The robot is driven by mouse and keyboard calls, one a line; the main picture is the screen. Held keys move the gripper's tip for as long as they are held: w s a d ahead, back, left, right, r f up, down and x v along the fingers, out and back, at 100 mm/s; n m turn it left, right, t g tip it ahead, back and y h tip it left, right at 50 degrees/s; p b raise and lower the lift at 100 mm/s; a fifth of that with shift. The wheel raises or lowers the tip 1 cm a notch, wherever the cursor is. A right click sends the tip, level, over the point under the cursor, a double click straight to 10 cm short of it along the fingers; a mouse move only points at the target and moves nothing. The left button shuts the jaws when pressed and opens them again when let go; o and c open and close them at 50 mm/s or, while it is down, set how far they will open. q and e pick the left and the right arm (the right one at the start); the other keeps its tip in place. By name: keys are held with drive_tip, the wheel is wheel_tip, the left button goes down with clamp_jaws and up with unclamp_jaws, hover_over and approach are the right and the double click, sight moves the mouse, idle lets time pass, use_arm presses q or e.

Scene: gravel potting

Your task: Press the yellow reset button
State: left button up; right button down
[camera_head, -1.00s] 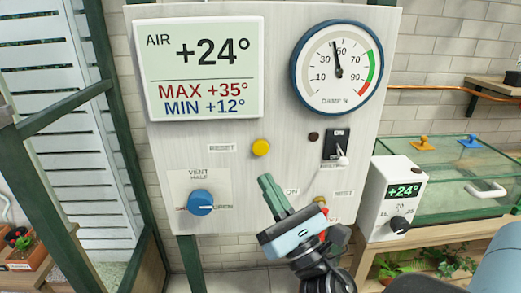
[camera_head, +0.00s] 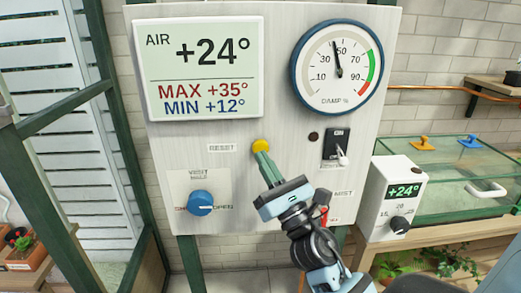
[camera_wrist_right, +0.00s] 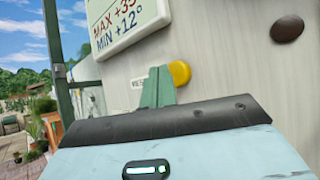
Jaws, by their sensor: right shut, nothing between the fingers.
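The yellow reset button (camera_head: 261,146) sits on the pale control panel (camera_head: 290,190), to the right of a RESET label (camera_head: 221,148). My right gripper (camera_head: 262,153) is shut and empty, its green fingers pointing up at the button. In the head view the fingertips overlap the button's lower edge. In the right wrist view the button (camera_wrist_right: 180,73) shows just right of the shut fingertips (camera_wrist_right: 158,70). I cannot tell whether they touch. My left gripper is not in view.
The panel also carries a display (camera_head: 200,70), a damp gauge (camera_head: 338,68), a toggle switch (camera_head: 337,143) and a blue vent knob (camera_head: 200,202). A white thermostat box (camera_head: 391,197) and a glass-lidded case (camera_head: 450,170) stand at the right.

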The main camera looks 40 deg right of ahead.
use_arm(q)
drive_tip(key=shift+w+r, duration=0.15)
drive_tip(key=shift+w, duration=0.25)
use_arm(e)
drive_tip(key=shift+w, duration=0.1)
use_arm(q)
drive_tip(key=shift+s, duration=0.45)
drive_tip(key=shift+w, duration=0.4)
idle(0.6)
use_arm(e)
drive_tip(key=shift+w+d, duration=0.15)
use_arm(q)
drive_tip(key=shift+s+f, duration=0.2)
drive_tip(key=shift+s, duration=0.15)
use_arm(e)
drive_tip(key=shift+w+d, duration=0.15)
drive_tip(key=shift+w, duration=0.1)
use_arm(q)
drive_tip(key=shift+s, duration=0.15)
